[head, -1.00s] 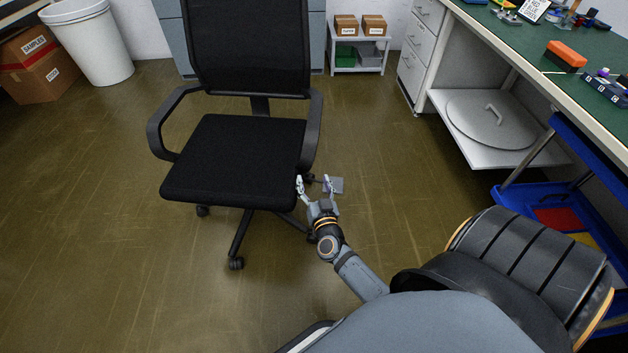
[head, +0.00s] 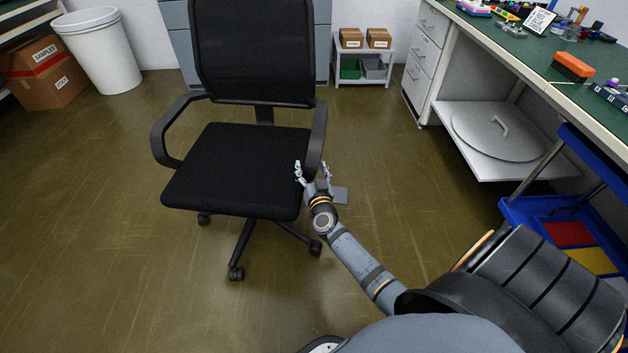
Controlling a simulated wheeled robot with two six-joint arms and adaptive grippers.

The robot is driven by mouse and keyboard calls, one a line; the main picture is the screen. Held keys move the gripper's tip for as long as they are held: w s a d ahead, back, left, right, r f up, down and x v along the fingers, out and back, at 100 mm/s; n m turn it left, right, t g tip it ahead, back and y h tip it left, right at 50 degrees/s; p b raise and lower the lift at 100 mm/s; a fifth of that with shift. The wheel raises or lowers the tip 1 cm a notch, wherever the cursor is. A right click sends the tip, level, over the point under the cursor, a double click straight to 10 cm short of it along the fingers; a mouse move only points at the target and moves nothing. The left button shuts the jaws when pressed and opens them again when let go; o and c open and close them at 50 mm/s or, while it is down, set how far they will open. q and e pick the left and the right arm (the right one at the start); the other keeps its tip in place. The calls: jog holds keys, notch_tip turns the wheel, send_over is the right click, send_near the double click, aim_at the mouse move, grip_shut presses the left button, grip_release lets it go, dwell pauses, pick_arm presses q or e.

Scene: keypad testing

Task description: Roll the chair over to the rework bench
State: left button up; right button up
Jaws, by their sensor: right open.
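A black office chair (head: 235,165) with a mesh back, two armrests and a castor base stands on the floor left of centre, its seat towards me. My right gripper (head: 312,172) is open at the chair's right side, its fingers on either side of the lower end of the right armrest (head: 318,140). I cannot tell whether they touch it. The green-topped workbench (head: 540,50) runs along the right side; I cannot tell whether it is the rework bench. My left gripper is not in view.
A blue cart (head: 520,208) with red and yellow bins stands at the right under the bench edge. A white bin (head: 105,55), cardboard boxes (head: 45,75) and a small shelf (head: 362,68) line the back. The floor (head: 420,180) between chair and bench is clear.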

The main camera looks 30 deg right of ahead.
jog(key=shift+w+d, duration=0.15)
jog(key=shift+w, duration=0.25)
jog(key=shift+c, duration=0.2)
grip_shut()
